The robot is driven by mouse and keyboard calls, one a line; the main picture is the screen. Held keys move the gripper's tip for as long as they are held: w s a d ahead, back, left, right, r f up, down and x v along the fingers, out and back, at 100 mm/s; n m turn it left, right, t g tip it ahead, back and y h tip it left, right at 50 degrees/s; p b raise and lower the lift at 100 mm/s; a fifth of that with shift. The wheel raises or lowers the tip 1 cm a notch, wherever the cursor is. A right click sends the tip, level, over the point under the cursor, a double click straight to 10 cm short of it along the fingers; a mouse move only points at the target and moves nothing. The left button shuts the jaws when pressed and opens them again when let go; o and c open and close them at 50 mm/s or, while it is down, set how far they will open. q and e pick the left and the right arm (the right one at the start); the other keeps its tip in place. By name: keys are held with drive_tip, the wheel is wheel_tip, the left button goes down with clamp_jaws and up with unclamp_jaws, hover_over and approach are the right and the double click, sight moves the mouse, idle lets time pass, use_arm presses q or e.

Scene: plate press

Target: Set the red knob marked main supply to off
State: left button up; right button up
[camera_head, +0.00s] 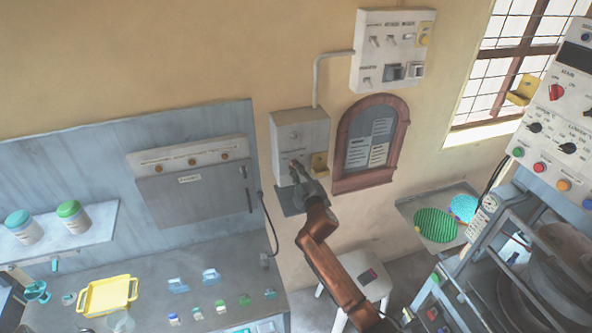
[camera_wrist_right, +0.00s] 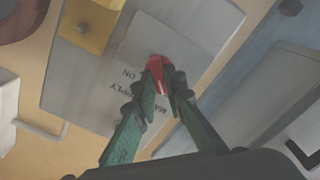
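The red knob (camera_wrist_right: 156,66) sits on the front of a grey wall box (camera_head: 300,130). In the right wrist view the box's label plate (camera_wrist_right: 180,45) reads upside down, with "SUPPLY" and "ON" legible and the rest partly covered by a finger. My right gripper (camera_wrist_right: 164,82) has its two green-grey fingers on either side of the knob, closed against it. In the head view the right gripper (camera_head: 299,172) reaches up to the box front and covers most of the knob. Which mark the knob points at cannot be told. My left gripper is not in view.
A yellow fitting (camera_head: 319,163) is on the box, right beside my gripper. An arched notice board (camera_head: 370,140) hangs to its right. A switch panel (camera_head: 392,48) is above. A grey cabinet (camera_head: 193,180) stands left, and a press with knobs (camera_head: 560,110) right.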

drive_tip(key=o, duration=0.4)
drive_tip(key=v, duration=1.2)
idle(0.3)
